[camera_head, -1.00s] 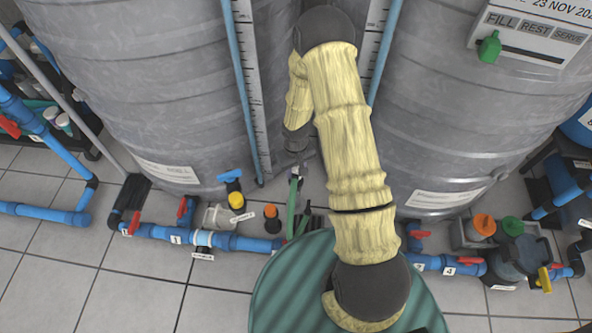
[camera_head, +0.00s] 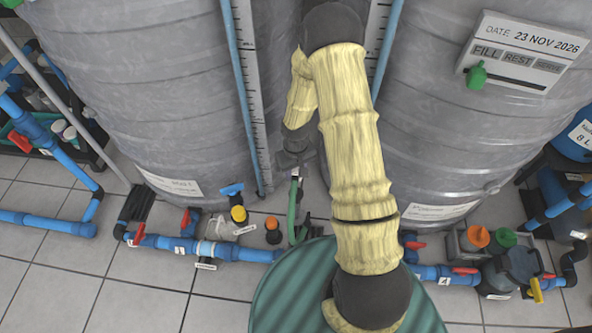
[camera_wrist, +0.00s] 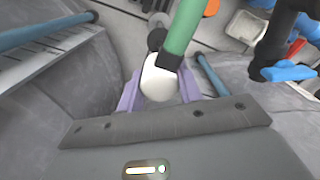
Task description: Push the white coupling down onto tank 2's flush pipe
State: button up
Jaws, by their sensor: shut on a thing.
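The white coupling (camera_wrist: 160,78) is between the two pale purple fingers of my gripper (camera_wrist: 161,92) in the wrist view, and my gripper is shut on it. A green pipe (camera_wrist: 183,32) with a dark end cuff meets the coupling's upper right side. I cannot tell how far the coupling sits over any pipe. In the head view my gripper (camera_head: 295,170) is between the two big grey tanks, at the top of the green pipe (camera_head: 293,207). The coupling is too small there to make out clearly. Which tank is tank 2 is not readable.
Grey tanks stand left (camera_head: 150,90) and right (camera_head: 460,120), with a ruled scale (camera_head: 250,90) close by. Blue pipes with red valves (camera_head: 170,242) run along the floor. A green ribbed lid (camera_head: 290,300) is in front. Open tiled floor (camera_head: 110,300) lies front left.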

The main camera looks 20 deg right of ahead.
jog(key=w+r+m+p, duration=0.2)
jog(key=r+p, duration=0.7)
jog(key=r, duration=0.9)
jog(key=shift+w, duration=0.5)
jog(key=shift+f, duration=0.15)
